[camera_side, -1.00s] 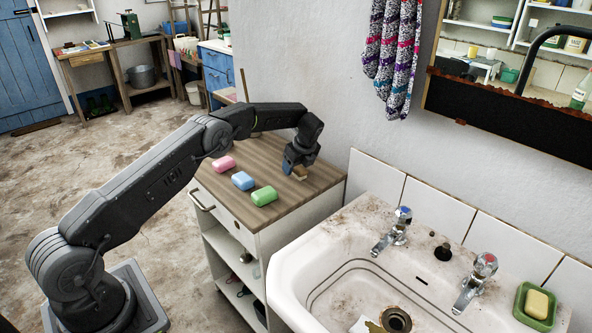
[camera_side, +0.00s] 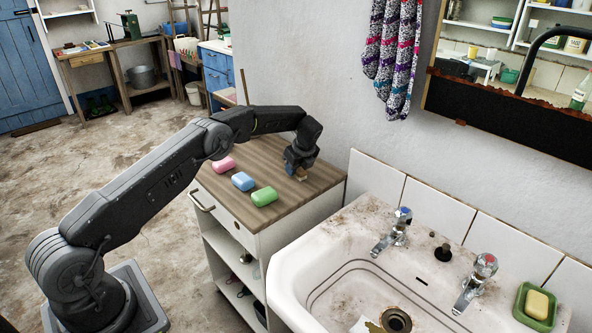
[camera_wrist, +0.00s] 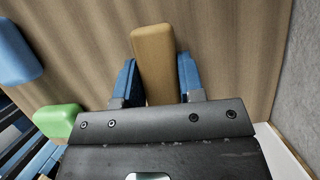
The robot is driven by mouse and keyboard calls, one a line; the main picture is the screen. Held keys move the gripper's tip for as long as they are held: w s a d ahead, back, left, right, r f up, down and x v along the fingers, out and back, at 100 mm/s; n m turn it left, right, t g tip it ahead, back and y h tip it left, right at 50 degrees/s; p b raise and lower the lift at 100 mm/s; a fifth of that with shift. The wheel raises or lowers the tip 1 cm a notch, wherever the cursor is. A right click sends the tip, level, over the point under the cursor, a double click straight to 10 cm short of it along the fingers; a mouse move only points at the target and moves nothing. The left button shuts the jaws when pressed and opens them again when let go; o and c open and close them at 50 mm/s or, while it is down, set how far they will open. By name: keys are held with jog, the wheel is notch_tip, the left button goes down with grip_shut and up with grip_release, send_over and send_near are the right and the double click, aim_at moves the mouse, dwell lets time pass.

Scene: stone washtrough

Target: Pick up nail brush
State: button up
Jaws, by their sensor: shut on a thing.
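The nail brush (camera_wrist: 154,60) is a tan, wood-coloured block seen between the blue finger pads of my gripper (camera_wrist: 158,80) in the wrist view. Both pads are against its sides, and its far end sticks out beyond them. In the side view my gripper (camera_side: 299,170) points down over the right part of the wooden cabinet top (camera_side: 256,156). Only a small bit of the brush (camera_side: 301,178) shows there below the fingers. I cannot tell whether it touches the top.
Pink (camera_side: 223,164), blue (camera_side: 243,181) and green (camera_side: 264,196) soap-like bars lie in a row on the cabinet top, left of my gripper. The wall rises close behind the top. A stained washbasin (camera_side: 345,262) with two taps stands at the right.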

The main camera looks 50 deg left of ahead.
jog(key=shift+r, duration=0.15)
notch_tip(320, 180, up, 4)
jog(key=shift+r, duration=0.1)
jog(key=s+a+r, duration=0.6)
jog(key=s+a, duration=0.2)
jog(key=shift+s+r, duration=0.15)
jog(key=shift+r, duration=0.1)
jog(key=shift+a, duration=0.1)
dwell(0.6)
